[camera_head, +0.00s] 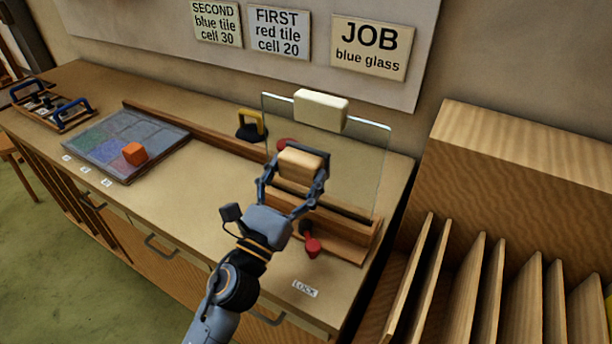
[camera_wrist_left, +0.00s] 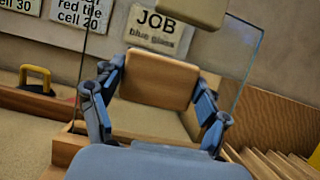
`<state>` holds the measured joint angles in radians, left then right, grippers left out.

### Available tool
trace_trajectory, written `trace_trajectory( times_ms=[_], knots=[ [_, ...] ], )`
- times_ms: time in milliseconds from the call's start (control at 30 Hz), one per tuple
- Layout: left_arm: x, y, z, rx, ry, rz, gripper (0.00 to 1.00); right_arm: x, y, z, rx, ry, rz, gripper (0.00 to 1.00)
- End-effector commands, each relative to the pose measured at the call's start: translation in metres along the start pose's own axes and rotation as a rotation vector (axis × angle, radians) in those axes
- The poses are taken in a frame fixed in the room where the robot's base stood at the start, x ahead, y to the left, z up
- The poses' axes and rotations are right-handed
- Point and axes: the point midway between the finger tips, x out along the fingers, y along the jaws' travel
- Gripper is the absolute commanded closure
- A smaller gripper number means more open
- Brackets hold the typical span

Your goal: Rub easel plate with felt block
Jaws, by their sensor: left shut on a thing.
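The easel plate (camera_head: 362,165) is a clear glass pane standing upright in a wooden easel (camera_head: 345,238) at the right end of the bench. A pale cream block (camera_head: 320,110) sits at its top edge. My left gripper (camera_head: 294,172) is shut on a tan block (camera_head: 302,161), which I take for the felt block, in front of the plate. The wrist view shows this block (camera_wrist_left: 158,79) between both fingers, with the plate's edge (camera_wrist_left: 246,70) behind. I cannot tell whether the block touches the glass. My right gripper is not in view.
A red-knobbed lever (camera_head: 313,246) is at the easel's front, near a LOCK label (camera_head: 305,289). A slotted wooden rack (camera_head: 480,270) stands right.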

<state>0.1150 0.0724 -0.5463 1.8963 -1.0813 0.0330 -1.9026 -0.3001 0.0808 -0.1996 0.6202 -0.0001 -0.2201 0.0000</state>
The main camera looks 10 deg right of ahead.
Motion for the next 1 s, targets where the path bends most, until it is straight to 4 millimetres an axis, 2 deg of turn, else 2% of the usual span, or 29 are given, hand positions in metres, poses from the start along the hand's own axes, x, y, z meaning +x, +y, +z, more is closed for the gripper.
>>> trace_trajectory(
  times_ms=[167, 500, 833, 1000],
  knots=[
    [0.000, 0.007, 0.000, 0.003, -0.001, 0.002, 0.50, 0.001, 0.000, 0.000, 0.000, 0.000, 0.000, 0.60],
    [-0.001, 0.034, 0.001, 0.003, -0.001, 0.000, 0.50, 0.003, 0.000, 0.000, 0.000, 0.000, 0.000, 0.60],
    [-0.001, 0.035, 0.002, 0.001, -0.002, -0.001, 0.50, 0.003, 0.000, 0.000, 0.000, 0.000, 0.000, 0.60],
    [-0.013, 0.035, 0.006, 0.000, -0.001, -0.001, 0.50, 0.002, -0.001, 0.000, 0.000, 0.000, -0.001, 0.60]
  ],
)
